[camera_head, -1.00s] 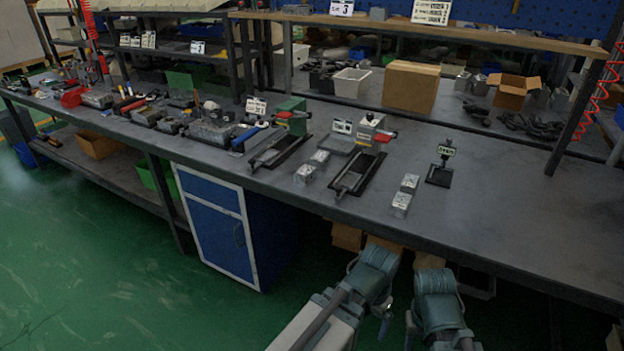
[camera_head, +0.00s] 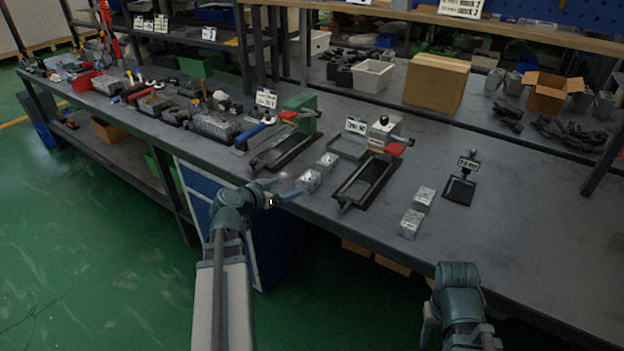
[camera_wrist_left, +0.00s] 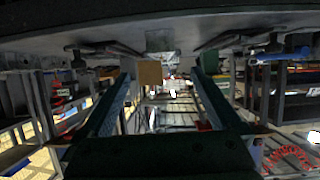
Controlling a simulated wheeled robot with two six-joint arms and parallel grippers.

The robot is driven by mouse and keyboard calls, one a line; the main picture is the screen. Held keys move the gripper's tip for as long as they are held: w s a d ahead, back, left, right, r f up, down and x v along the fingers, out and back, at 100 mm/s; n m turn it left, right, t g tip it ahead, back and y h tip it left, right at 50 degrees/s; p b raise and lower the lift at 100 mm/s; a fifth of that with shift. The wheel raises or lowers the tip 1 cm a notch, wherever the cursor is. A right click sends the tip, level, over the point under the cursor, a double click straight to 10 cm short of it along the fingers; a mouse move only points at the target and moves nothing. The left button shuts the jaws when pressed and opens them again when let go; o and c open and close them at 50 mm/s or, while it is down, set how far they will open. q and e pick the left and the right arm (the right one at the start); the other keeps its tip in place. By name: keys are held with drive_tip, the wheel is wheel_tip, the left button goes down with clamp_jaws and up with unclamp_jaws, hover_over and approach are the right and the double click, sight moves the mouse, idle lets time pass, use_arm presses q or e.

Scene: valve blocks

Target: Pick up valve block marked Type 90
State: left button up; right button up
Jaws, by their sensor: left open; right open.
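Small grey metal valve blocks stand on the workbench in the head view. One pair, a rear block (camera_head: 328,161) and a front block (camera_head: 308,180), is left of a black frame fixture (camera_head: 366,182). Another pair, a rear block (camera_head: 424,196) and a front block (camera_head: 411,223), is right of it. Their markings are too small to read, so I cannot tell which is Type 90. My left gripper (camera_head: 282,190) is open and empty at the bench's front edge, just left of the left pair's front block. My right gripper (camera_head: 430,322) is low at the bottom right, its fingers mostly hidden.
A second black fixture (camera_head: 284,150) lies behind the left pair. A small sign on a black stand (camera_head: 462,182) is right of the right pair. A cardboard box (camera_head: 436,84) and a white bin (camera_head: 373,76) stand farther back. The bench's right front is clear.

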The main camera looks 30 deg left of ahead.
sight(305, 180)
use_arm(q)
drive_tip(key=b+x, duration=0.1)
drive_tip(key=x, duration=0.2)
drive_tip(key=b+x, duration=0.2)
drive_tip(key=x, duration=0.2)
drive_tip(key=shift+w+a+f, duration=0.15)
drive_tip(key=shift+w+a, duration=0.05)
drive_tip(key=shift+w, duration=0.05)
drive_tip(key=shift+w+d+f, duration=0.1)
drive_tip(key=shift+w, duration=0.45)
drive_tip(key=b+x, duration=0.2)
drive_tip(key=x, duration=0.3)
drive_tip(key=shift+w+f, duration=0.1)
drive_tip(key=shift+c, duration=0.4)
clamp_jaws()
